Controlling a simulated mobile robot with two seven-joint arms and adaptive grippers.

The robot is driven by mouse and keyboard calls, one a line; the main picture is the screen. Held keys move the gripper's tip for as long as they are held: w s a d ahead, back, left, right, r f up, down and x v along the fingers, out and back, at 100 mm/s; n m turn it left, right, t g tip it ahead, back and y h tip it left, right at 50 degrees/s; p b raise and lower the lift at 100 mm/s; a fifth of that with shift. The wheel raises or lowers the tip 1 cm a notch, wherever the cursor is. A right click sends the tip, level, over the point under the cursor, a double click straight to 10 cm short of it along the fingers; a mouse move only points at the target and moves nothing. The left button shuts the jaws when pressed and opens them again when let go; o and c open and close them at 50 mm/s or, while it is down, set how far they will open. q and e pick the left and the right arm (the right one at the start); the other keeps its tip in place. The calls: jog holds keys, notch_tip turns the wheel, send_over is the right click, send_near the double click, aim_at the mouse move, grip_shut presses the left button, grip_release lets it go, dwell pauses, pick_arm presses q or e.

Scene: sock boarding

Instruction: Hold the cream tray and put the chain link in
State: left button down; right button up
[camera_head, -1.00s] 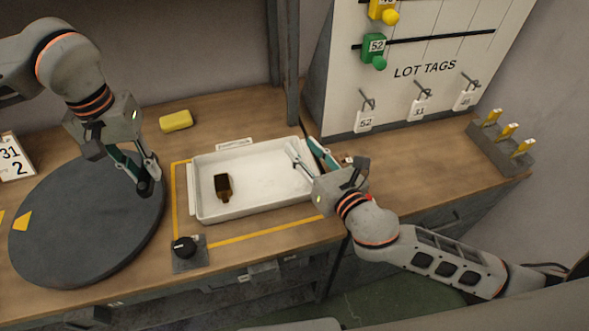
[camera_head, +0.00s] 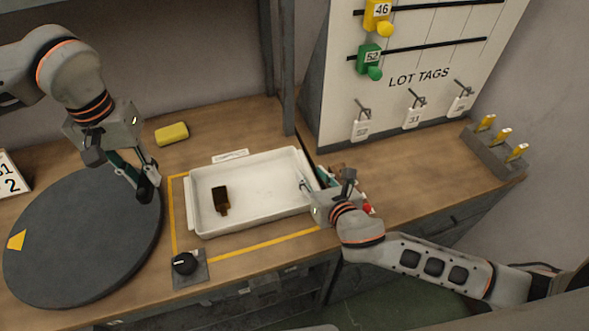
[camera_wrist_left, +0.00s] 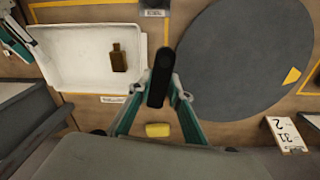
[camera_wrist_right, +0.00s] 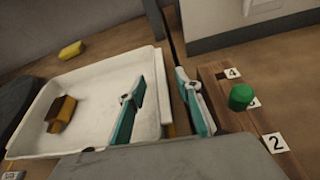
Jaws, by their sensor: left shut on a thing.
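The cream tray (camera_head: 250,222) lies inside a yellow outline on the bench, with a brown bottle-shaped thing (camera_head: 221,200) lying in it. My left gripper (camera_head: 147,184) is shut on a black, rounded, elongated piece (camera_wrist_left: 160,78), which looks like the chain link, and holds it over the dark round plate's right edge, left of the tray. My right gripper (camera_head: 313,182) is at the tray's right wall. In the right wrist view its fingers (camera_wrist_right: 162,108) are apart, one inside the tray and one outside, with the wall between them; I see no firm contact.
A dark round plate (camera_head: 75,245) lies at left. A yellow block (camera_head: 171,133) lies behind the tray, and a black knob (camera_head: 184,263) sits in front. A numbered wooden board with a green peg (camera_wrist_right: 240,97) is close right of my right gripper. The lot-tag board (camera_head: 420,100) stands behind.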

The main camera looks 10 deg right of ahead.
aim_at(309, 173)
jog(key=shift+x, duration=2.2)
grip_shut()
